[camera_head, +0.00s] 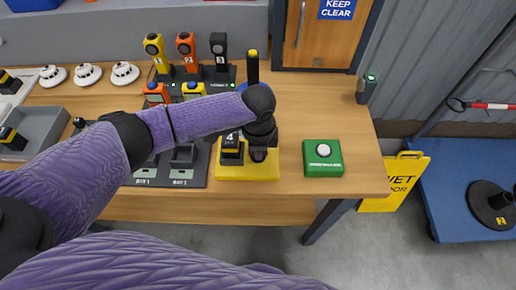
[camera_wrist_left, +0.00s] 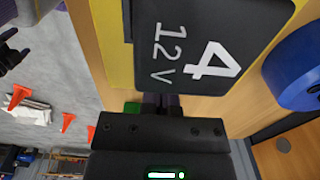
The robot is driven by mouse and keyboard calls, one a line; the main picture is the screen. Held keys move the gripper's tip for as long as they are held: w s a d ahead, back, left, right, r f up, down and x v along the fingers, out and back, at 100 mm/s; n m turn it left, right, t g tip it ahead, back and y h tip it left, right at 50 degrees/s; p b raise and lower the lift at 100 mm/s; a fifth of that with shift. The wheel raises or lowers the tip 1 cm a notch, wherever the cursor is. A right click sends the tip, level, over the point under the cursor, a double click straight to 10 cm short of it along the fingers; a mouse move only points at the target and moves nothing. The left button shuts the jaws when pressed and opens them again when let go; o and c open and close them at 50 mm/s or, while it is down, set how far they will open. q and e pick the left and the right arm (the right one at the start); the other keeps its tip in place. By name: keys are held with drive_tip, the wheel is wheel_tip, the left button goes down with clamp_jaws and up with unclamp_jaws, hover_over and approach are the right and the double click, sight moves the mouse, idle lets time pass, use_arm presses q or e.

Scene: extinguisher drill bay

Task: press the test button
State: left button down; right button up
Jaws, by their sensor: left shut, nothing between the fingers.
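The test button is a round white cap (camera_head: 323,150) on a green box (camera_head: 323,168) at the front right of the wooden table. My left gripper (camera_head: 259,155) is shut and empty, pointing down over the yellow block, to the left of the green box and apart from it. A black battery marked 4 (camera_head: 231,148) is right beside it. In the left wrist view the battery face reads 4 12V (camera_wrist_left: 195,55), the shut fingers (camera_wrist_left: 160,103) show below it, and a green corner (camera_wrist_left: 132,107) shows beside them. A dark shape (camera_wrist_left: 12,52), probably my right gripper, is at the left edge, its jaws unclear.
White detectors (camera_head: 88,74) are at the left. The table between yellow block and green box is clear. A yellow wet-floor sign (camera_head: 405,170) stands right of the table.

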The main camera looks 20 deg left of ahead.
use_arm(q)
wheel_tip(320, 180, up, 5)
drive_tip(key=p, duration=0.6)
drive_tip(key=shift+s, duration=0.1)
wheel_tip(320, 180, up, 9)
drive_tip(key=p, duration=0.1)
drive_tip(key=shift+p, duration=0.35)
